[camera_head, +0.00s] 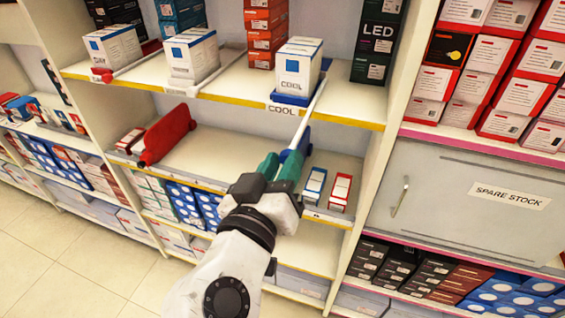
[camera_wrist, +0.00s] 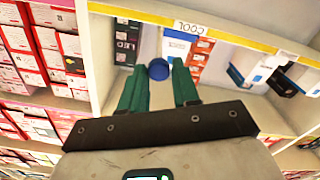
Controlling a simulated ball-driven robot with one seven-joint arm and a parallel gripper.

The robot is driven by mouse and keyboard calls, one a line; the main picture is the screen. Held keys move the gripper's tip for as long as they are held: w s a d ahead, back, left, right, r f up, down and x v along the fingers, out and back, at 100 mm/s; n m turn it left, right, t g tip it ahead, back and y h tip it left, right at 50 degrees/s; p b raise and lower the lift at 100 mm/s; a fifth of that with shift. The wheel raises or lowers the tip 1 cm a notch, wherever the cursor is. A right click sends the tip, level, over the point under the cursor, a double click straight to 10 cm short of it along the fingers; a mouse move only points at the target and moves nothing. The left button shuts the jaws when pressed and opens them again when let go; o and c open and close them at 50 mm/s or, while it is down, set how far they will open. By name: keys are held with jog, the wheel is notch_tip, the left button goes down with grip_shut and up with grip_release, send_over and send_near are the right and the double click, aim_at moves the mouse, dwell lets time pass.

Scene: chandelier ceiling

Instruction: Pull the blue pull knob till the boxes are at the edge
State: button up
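The blue pull knob (camera_wrist: 158,69) shows in the wrist view between my two green fingertips. In the head view it is partly hidden by my fingers, at the near end of a white rod (camera_head: 314,97). My gripper (camera_head: 281,160) is open below the front of the upper shelf; in the wrist view its fingers (camera_wrist: 160,82) stand apart on either side of the knob. I cannot tell whether either finger touches it. The white and blue COOL boxes (camera_head: 297,64) stand on a blue base (camera_head: 291,99) close behind the shelf's yellow front edge, by the COOL label (camera_head: 281,109).
Other white boxes (camera_head: 192,54) stand left on the same shelf (camera_head: 240,87). A large red object (camera_head: 166,135) lies on the shelf below. Two small boxes (camera_head: 314,185) sit right of my gripper. A grey SPARE STOCK cabinet (camera_head: 460,200) is at the right. Tiled floor is clear at lower left.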

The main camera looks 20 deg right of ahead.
jog(key=o, duration=0.3)
jog(key=shift+o, duration=0.2)
jog(key=b+v, duration=0.2)
jog(key=v, duration=0.8)
jog(key=shift+s+a, duration=0.2)
jog(key=shift+s, duration=0.1)
jog(key=d+f+n+g+y, duration=0.15)
jog(key=d+f+g, duration=0.25)
jog(key=d+f, duration=0.55)
jog(key=d+f+n+g+y, duration=0.15)
jog(key=d+f+g, duration=0.25)
jog(key=d+f, duration=0.55)
jog(key=s+d+f+g+y, duration=0.2)
jog(key=s+f+y, duration=0.1)
jog(key=s+f, duration=0.5)
jog(key=s+d+f+g+y, duration=0.2)
jog(key=s+f+g+y, duration=0.1)
jog(key=s+f, duration=0.6)
jog(key=shift+s+f+m+g+y, duration=0.2)
jog(key=shift+f+m+g+y, duration=0.15)
jog(key=shift+f+y, duration=0.35)
